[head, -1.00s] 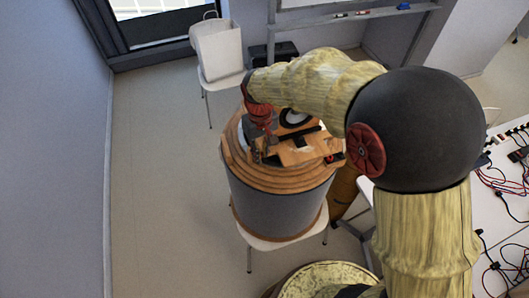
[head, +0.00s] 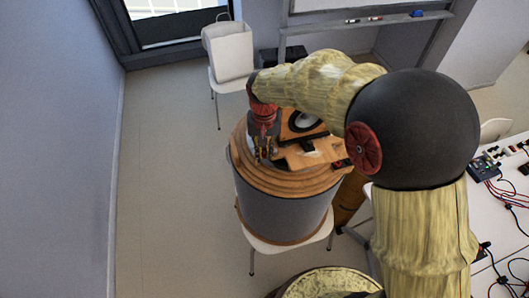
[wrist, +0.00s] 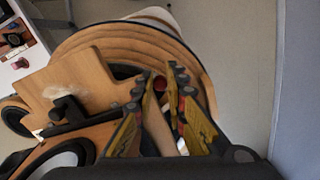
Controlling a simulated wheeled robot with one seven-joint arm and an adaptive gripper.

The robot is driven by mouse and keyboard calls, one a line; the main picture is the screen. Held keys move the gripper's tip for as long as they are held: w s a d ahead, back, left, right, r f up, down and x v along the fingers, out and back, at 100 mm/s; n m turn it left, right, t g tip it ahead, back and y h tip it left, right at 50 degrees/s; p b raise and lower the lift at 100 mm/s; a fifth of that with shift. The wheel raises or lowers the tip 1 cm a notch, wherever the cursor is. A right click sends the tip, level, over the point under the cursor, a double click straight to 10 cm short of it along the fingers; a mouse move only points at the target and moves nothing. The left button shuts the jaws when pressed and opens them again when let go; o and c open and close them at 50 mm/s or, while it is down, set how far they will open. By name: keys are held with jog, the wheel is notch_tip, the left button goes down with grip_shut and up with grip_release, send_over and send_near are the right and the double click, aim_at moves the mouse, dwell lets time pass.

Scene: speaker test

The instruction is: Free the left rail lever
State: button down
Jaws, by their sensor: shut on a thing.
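My gripper (head: 263,153) points down at the left part of a round wooden top. In the wrist view its two yellow-and-black fingers (wrist: 162,78) stand on either side of a small dark red knob (wrist: 161,83), which I take to be the left rail lever's end. The fingers hold it; the contact itself is mostly hidden. A wooden board (wrist: 84,78) with a black bar (wrist: 68,110) lies beside the fingers, and the board also shows in the head view (head: 318,154).
The wooden top (head: 240,160) sits on a grey drum (head: 275,212) on a white chair. A round black speaker (head: 303,120) lies behind the board. A table with wires (head: 500,205) stands at right. The floor at left is clear.

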aim_at(264, 153)
jog(key=shift+w, duration=0.1)
jog(key=c, duration=1.8)
grip_release()
jog(key=shift+w+f, duration=0.1)
notch_tip(264, 153, up, 12)
